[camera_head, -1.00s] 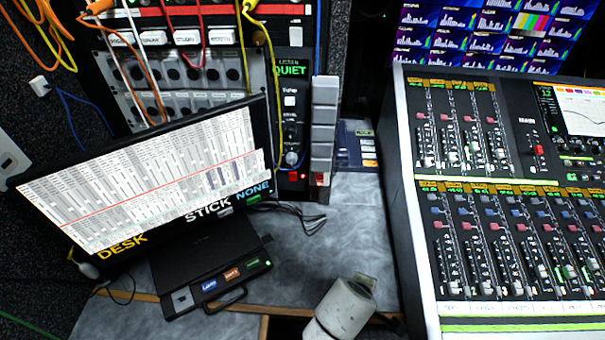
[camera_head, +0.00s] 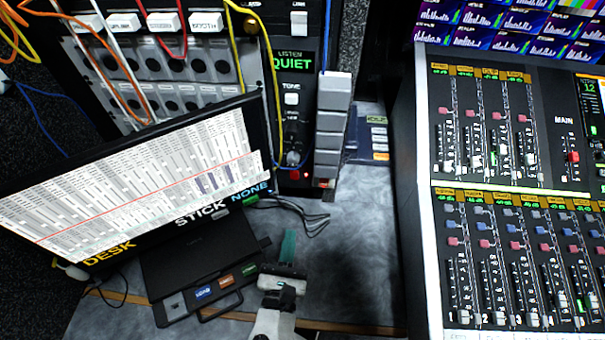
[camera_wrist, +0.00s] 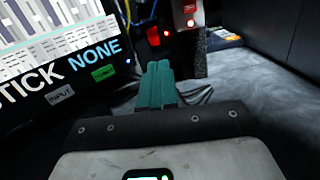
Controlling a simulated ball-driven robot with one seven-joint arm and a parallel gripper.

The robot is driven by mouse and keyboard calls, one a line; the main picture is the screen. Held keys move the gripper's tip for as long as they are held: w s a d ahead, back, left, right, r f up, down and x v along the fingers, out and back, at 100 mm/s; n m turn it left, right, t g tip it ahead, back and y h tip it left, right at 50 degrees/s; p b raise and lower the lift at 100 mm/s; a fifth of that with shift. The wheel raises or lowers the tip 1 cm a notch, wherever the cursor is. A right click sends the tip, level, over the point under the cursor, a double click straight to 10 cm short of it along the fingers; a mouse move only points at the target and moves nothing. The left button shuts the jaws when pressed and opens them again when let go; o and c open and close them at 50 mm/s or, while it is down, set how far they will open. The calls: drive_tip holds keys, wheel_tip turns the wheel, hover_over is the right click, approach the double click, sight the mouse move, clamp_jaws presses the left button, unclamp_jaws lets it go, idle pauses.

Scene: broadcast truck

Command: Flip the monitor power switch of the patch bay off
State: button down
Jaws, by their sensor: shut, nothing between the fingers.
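The patch bay (camera_head: 200,95) stands at the back left of the head view, a rack with rows of round sockets and coloured cables. At its right is a black strip (camera_head: 297,115) marked QUIET, with a small red switch (camera_head: 295,175) at its foot. That switch looks lit red in the wrist view (camera_wrist: 153,36); its label and position are not readable. My gripper (camera_head: 289,235) has teal fingers, shut and empty, over the grey desk in front of the strip and apart from it. The fingers (camera_wrist: 160,82) point toward the strip's foot in the wrist view.
A tilted monitor (camera_head: 140,175) and a black box (camera_head: 205,262) with coloured buttons stand left of my gripper. Loose dark cables (camera_head: 300,212) lie behind it. A grey block column (camera_head: 333,125) stands right of the strip. A mixing console (camera_head: 420,240) fills the right; grey desk (camera_head: 355,240) between is clear.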

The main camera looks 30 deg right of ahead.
sight(294, 173)
drive_tip(key=shift+w+a+n+t+y, duration=0.3)
drive_tip(key=shift+a+n+t, duration=0.15)
drive_tip(key=shift+n, duration=0.15)
drive_tip(key=shift+d, duration=0.1)
drive_tip(key=b+x, duration=0.1)
drive_tip(key=x, duration=1.2)
drive_tip(key=shift+w+d, duration=0.25)
drive_tip(key=shift+w, duration=0.1)
drive_tip(key=shift+r, duration=0.1)
drive_tip(key=p, duration=0.1)
drive_tip(key=r+g+p, duration=0.1)
drive_tip(key=p, duration=0.1)
drive_tip(key=shift+w+d+r+y, duration=0.1)
drive_tip(key=shift+w+d+y, duration=0.15)
drive_tip(key=shift+y, duration=0.15)
drive_tip(key=shift+w+g+p, duration=0.15)
drive_tip(key=shift+g+p, duration=0.2)
drive_tip(key=shift+p, duration=0.9)
drive_tip(key=shift+d, duration=0.15)
